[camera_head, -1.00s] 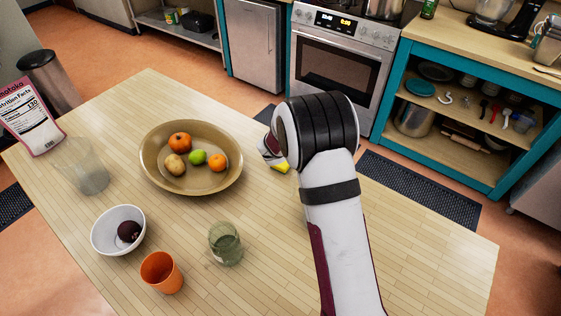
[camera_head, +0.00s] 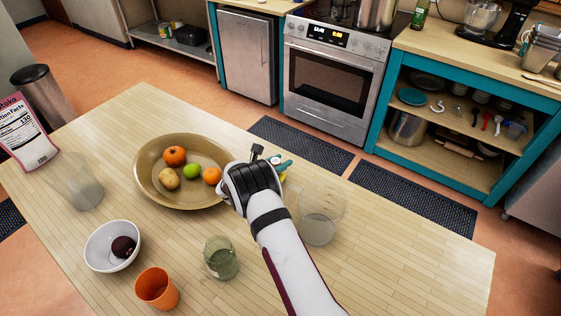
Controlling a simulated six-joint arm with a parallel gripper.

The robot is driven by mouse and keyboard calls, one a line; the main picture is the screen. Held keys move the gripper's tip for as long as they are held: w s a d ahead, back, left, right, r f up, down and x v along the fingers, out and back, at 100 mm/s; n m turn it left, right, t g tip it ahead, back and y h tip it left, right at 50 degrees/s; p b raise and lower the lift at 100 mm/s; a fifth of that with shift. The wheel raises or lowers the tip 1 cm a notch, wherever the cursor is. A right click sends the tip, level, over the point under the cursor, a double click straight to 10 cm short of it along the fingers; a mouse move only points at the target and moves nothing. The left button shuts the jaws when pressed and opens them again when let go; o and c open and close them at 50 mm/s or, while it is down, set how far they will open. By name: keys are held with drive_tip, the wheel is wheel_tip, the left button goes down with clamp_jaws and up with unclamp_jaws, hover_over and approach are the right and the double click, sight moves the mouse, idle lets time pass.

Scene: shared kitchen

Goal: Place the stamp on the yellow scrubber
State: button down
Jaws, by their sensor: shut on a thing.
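My gripper (camera_head: 262,165) is over the table, to the right of the big bowl, and mostly hidden by my wrist. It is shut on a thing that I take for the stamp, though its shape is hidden. A small dark knob-like piece sticks up at the gripper, and I cannot tell whether it belongs to the stamp. A sliver of yellow, probably the yellow scrubber (camera_head: 283,178), shows just right of my wrist. A teal piece (camera_head: 281,166) shows just above it. Whether the stamp touches the scrubber cannot be seen.
A tan bowl (camera_head: 150,190) with fruit stands left of my gripper. A clear glass pitcher (camera_head: 319,225) stands close on its right. A green glass (camera_head: 221,260), an orange cup (camera_head: 156,290) and a white bowl (camera_head: 98,257) stand nearer. The table's right part is clear.

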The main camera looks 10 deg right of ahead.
drive_tip(key=shift+f, duration=0.15)
drive_tip(key=c, duration=0.5)
unclamp_jaws()
drive_tip(key=shift+r, duration=0.2)
drive_tip(key=v, duration=1.2)
drive_tip(key=shift+f, duration=0.1)
